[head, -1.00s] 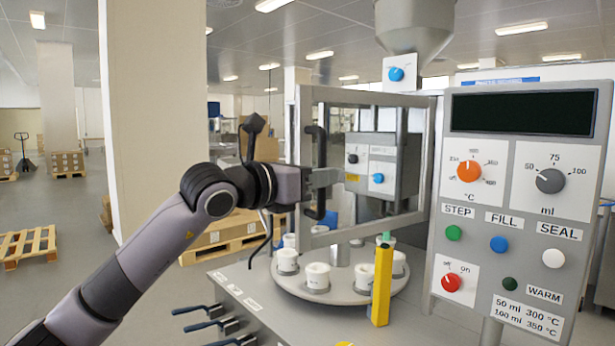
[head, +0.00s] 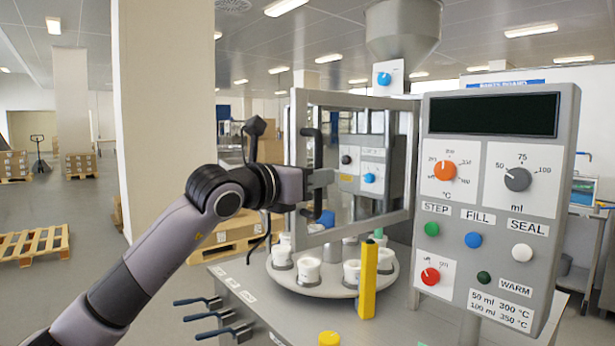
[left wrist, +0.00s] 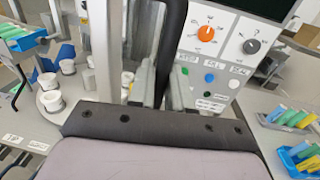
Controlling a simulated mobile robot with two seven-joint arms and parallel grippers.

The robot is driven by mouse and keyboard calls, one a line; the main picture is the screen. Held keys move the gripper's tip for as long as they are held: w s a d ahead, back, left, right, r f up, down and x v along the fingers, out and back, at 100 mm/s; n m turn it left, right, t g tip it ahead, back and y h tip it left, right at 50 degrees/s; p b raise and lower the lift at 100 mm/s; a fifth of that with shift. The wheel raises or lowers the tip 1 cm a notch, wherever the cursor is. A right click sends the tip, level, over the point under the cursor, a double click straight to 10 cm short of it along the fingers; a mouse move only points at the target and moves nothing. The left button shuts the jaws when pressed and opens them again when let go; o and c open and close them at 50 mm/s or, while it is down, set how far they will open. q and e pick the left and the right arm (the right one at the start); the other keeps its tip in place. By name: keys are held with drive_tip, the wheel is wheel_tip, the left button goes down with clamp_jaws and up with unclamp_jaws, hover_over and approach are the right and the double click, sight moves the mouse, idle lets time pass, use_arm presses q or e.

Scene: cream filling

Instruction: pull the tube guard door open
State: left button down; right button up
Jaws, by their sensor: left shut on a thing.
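The tube guard door (head: 352,228) is a clear panel in a grey metal frame. It stands at an angle, its left, handle edge nearer me than its right edge. A black upright bar handle (head: 317,150) is on its left side. My left gripper (head: 318,179) comes in from the left and is shut on the handle at about mid-height. In the left wrist view the dark handle (left wrist: 171,45) runs down between the fingers (left wrist: 164,88). The fingertips are partly hidden by the handle. My right gripper is not in view.
A round turntable (head: 318,286) with several white cups sits below the door. A yellow post (head: 368,282) stands at its front. The control panel (head: 490,190) stands close on the right. Floor at left is mostly open, with a pallet (head: 35,243).

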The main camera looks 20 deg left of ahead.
use_arm(q)
drive_tip(key=shift+s+d+r, duration=0.1)
drive_tip(key=shift+d+r, duration=0.15)
drive_tip(key=shift+r, duration=0.1)
drive_tip(key=c, duration=1.2)
unclamp_jaws()
drive_tip(key=shift+w+d+f, duration=0.1)
drive_tip(key=shift+w+d, duration=0.1)
drive_tip(key=shift+w+f, duration=0.1)
drive_tip(key=shift+f, duration=0.05)
drive_tip(key=b+v, duration=0.2)
drive_tip(key=v, duration=0.5)
drive_tip(key=shift+b, duration=0.3)
drive_tip(key=shift+d, duration=0.1)
